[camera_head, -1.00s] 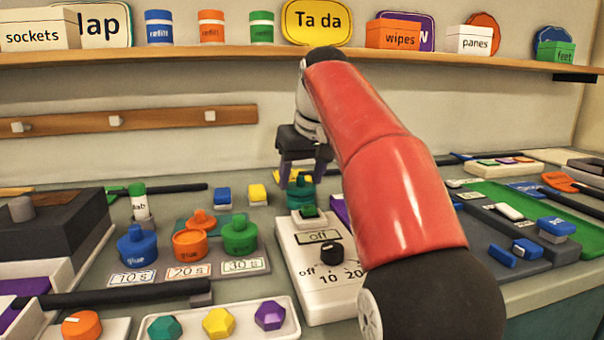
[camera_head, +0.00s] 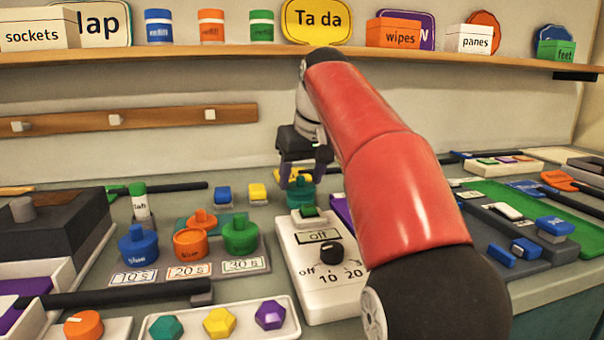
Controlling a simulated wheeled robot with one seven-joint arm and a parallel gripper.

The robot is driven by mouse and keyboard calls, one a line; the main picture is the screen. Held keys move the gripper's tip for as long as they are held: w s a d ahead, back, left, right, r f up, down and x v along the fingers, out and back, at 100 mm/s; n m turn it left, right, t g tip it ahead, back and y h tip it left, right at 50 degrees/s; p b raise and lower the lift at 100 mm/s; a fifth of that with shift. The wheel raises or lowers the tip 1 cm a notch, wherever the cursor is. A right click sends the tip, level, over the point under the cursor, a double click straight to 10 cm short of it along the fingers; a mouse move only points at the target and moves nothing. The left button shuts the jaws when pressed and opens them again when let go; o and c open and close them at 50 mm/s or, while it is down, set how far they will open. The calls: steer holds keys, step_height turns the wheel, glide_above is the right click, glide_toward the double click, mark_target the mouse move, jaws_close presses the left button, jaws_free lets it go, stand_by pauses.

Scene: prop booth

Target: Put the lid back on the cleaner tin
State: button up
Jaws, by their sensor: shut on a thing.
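A teal tin (camera_head: 301,198) stands behind the white switch box, left of my red arm; I take it to be the cleaner tin. A teal lid with a raised knob (camera_head: 301,183) is at the top of it. My gripper (camera_head: 304,179) points down over the tin and is shut on the lid, with a dark finger on each side. The lid looks in line with the tin's top. At this size I cannot tell whether it is fully seated or slightly raised.
The white switch box (camera_head: 318,272) with a black knob stands just in front of the tin. Blue (camera_head: 138,250), orange (camera_head: 190,245) and green (camera_head: 240,238) glue pots stand to the left. A shelf (camera_head: 200,54) runs above.

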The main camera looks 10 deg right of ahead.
steer(key=o, duration=1.5)
steer(key=shift+c, duration=0.2)
steer(key=shift+r, duration=0.1)
steer(key=shift+r+p, duration=0.95)
steer(key=shift+r, duration=2.45)
steer(key=shift+c, duration=0.3)
jaws_close()
